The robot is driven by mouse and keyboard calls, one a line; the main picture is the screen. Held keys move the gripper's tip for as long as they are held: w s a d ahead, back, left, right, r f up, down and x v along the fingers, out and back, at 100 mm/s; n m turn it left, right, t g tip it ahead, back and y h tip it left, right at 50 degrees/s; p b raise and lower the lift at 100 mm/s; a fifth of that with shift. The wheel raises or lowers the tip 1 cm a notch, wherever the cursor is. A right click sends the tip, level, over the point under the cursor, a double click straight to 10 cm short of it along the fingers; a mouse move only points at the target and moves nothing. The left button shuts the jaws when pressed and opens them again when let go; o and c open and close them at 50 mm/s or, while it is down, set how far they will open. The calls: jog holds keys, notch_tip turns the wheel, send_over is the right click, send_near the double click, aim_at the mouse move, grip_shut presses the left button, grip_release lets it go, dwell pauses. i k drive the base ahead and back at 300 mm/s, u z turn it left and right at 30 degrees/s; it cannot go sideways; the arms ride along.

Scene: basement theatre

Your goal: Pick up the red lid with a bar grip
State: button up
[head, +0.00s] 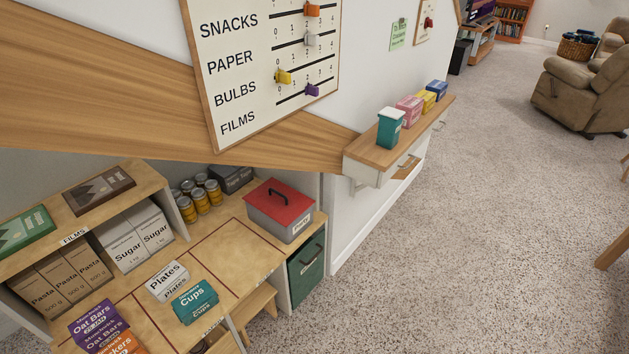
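The red lid (281,204) lies on top of a grey box (282,227) with a small label on its front. A dark bar grip (277,191) stands up from the middle of the lid. The box is at the right end of the wooden counter, near the counter's edge. The lid looks seated flat on the box. Nothing covers it in the head view. My gripper is not in view.
Several jars (201,196) and a dark box (231,178) stand behind and left of the lid. A Cups box (195,301) and a Plates box (167,281) lie at the front left. Bare counter (238,250) lies between. A wall shelf (377,156) juts out at right.

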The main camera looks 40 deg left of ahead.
aim_at(284, 203)
jog(key=z, duration=0.05)
jog(key=i, duration=1.05)
jog(key=u, duration=2.4)
jog(key=k, duration=0.8)
jog(key=u, duration=0.2)
jog(key=i, duration=0.5)
jog(key=u, duration=0.05)
